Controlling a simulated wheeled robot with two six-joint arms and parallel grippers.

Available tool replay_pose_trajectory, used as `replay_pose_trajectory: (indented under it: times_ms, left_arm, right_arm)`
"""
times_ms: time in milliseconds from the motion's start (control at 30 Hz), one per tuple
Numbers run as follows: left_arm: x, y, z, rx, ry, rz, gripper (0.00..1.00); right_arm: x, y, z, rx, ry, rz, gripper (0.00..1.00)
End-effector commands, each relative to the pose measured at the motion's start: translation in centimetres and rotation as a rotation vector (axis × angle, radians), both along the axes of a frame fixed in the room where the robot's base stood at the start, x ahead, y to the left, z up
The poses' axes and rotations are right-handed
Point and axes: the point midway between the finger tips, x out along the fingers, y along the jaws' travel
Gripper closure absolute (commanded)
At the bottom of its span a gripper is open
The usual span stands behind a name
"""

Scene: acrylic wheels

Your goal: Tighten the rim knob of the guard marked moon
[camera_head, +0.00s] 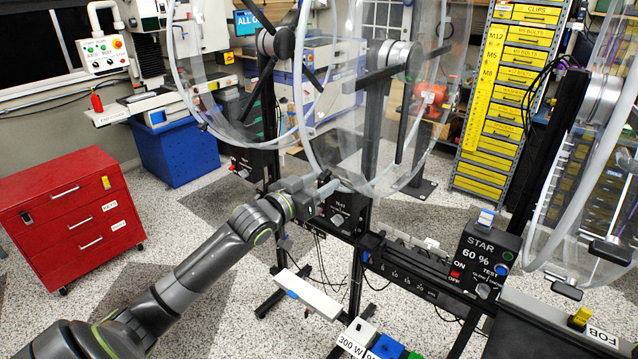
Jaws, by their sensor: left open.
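Three clear acrylic wheel guards with pale rims stand on dark posts: one at the left (185,75), one in the middle (305,100) and one at the right (570,215). I cannot read a moon mark on any of them. My left gripper (325,190) is open at the lower left rim of the middle guard, in front of its control box (347,215). The gripper hides part of that box and its label. I cannot make out a rim knob between the fingers, nor whether the gripper touches the rim. My right gripper is not in view.
A control box marked STAR, 60 % (482,255), stands to the right on the bench rail (410,285). A white bar (307,293) lies low in front. A red drawer cabinet (70,215) and a blue bin (175,150) stand at the left. Speckled floor between is free.

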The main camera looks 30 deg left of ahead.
Motion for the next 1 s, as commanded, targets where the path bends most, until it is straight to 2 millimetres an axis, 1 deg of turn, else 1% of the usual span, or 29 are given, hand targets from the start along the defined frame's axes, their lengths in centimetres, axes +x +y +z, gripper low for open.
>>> replay_pose_trajectory:
  times_ms: [100, 433, 467, 667, 833, 1000]
  left_arm:
    - [0.0, 0.0, 0.0, 0.000, 0.000, 0.000, 0.52]
    - [0.0, 0.0, 0.0, 0.001, 0.000, 0.000, 0.95]
    - [0.0, 0.0, 0.0, 0.001, 0.000, 0.000, 0.96]
    - [0.0, 0.0, 0.1, 0.013, -0.001, 0.008, 0.96]
    - [0.0, -0.1, 0.3, 0.061, -0.004, 0.037, 0.96]
    - [0.0, -0.2, 0.4, 0.156, -0.012, 0.092, 0.96]
  right_arm:
    - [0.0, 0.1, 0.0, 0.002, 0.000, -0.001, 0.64]
    - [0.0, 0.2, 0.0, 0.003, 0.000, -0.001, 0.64]
    - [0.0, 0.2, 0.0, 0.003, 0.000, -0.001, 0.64]
    - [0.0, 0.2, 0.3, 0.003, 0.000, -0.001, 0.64]
    - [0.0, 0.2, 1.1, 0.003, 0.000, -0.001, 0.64]
    - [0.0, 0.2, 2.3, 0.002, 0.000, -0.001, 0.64]
